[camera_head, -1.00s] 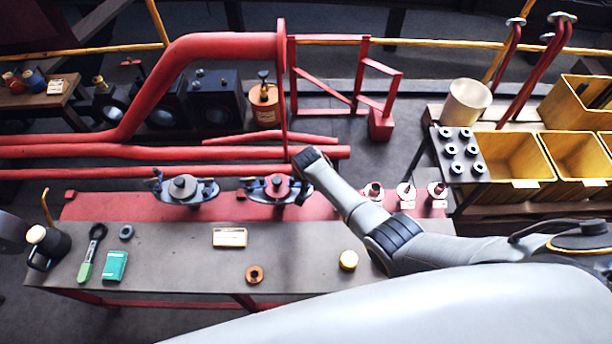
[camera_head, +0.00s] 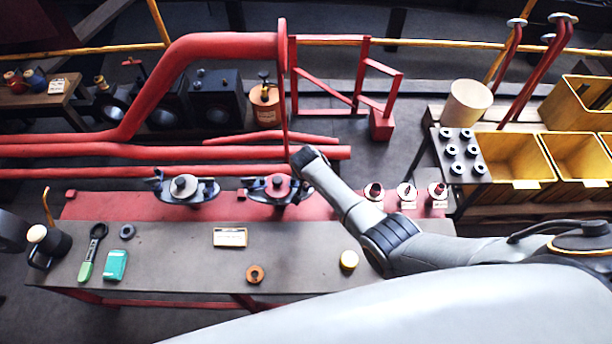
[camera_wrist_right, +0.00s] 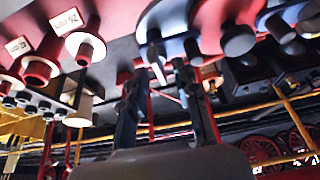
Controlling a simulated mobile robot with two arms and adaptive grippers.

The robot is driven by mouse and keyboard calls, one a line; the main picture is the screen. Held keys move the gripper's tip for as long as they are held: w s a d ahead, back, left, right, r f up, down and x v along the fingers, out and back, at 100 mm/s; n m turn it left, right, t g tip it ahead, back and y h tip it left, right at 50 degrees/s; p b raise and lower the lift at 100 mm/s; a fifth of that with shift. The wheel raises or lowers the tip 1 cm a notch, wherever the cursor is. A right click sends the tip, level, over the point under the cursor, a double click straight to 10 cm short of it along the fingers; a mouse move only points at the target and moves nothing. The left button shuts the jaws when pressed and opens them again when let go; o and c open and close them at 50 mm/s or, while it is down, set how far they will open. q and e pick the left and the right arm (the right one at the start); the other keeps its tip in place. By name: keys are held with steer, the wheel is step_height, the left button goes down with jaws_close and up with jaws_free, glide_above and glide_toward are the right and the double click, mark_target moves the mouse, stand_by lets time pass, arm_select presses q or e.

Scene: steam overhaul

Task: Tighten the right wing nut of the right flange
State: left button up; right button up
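The right flange (camera_head: 277,188) is an oval dark grey plate with a red hub, standing on the red back strip of the bench. My right wrist is above its right end in the head view and hides part of that side. In the right wrist view, the flange (camera_wrist_right: 178,18) is at the top, and a pale metal wing nut on its bolt (camera_wrist_right: 157,66) shows between my fingers. My right gripper (camera_wrist_right: 163,76) is open, with a dark finger on either side of the wing nut. I cannot tell whether they touch it. My left gripper is not in view.
The left flange (camera_head: 184,189) stands beside the right one. Labelled red and white fittings (camera_head: 406,194) are right of my forearm.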

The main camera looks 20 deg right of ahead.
steer(key=v, duration=1.2)
stand_by(0.7)
